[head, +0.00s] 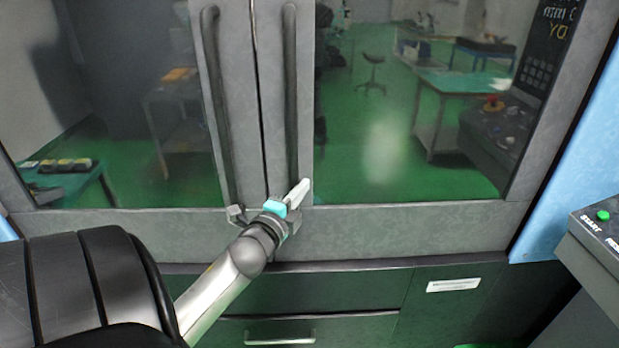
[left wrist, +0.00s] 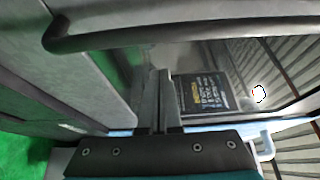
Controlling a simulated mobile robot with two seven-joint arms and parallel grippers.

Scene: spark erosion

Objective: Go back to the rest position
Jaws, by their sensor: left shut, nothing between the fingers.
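My left gripper (head: 299,193) is in front of the closed double doors of a grey machine, by the lower end of the right door's handle (head: 291,100). Its pale fingers are together with nothing between them. In the left wrist view the shut fingers (left wrist: 157,100) point away from the camera, and a dark handle bar (left wrist: 190,37) runs across above them. I cannot tell whether the fingers touch the door or handle. My right gripper is in neither view.
The left door's handle (head: 216,100) stands just left of the other. Green drawers (head: 318,296) lie below the doors. A grey control box (head: 597,240) with a green button stands at the right edge. The door glass shows tables and green floor. The left wrist view shows a dark panel with text (left wrist: 205,93).

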